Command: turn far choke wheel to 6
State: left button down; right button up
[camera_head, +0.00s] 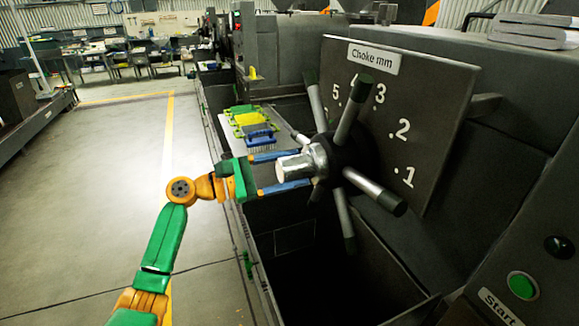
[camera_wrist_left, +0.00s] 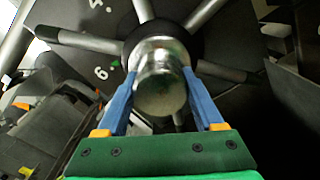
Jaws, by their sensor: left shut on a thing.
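The choke wheel (camera_head: 368,185) has several silver spokes with dark grips around a dark centre. A silver hub (camera_head: 315,156) sticks out toward me and also shows in the left wrist view (camera_wrist_left: 160,85). My left gripper (camera_head: 304,167) is shut on this hub, one blue finger on each side. Behind the wheel is a dark panel (camera_head: 440,90) labelled "Choke mm". Numbers 1, 2, 3 and 5 show in the head view; 4 is partly covered by a spoke. In the left wrist view, the 6 (camera_wrist_left: 101,72) shows beside a small green mark (camera_wrist_left: 117,64). My right gripper is not in view.
A ledge with yellow, green and blue brushes (camera_head: 252,125) lies behind my left gripper. A dark open bay (camera_head: 320,275) is below the wheel. A green start button (camera_head: 522,285) is at lower right. Open floor (camera_head: 110,190) lies left.

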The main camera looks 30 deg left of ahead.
pick_arm(q)
jog(key=shift+r+n, duration=0.1)
jog(key=shift+n, duration=0.6)
jog(key=shift+c, duration=2.3)
grip_release()
jog(key=o, duration=0.4)
jog(key=shift+w+d, duration=0.1)
jog(key=shift+o, duration=0.2)
jog(key=shift+f, duration=0.2)
jog(key=b+v, duration=0.4)
jog(key=v, duration=0.2)
jog(key=shift+a+f, duration=0.15)
jog(key=shift+a, duration=0.1)
jog(key=shift+s+a+r, duration=0.2)
jog(key=shift+s+r, duration=0.05)
jog(key=shift+s, duration=0.25)
jog(key=shift+w+d, duration=0.1)
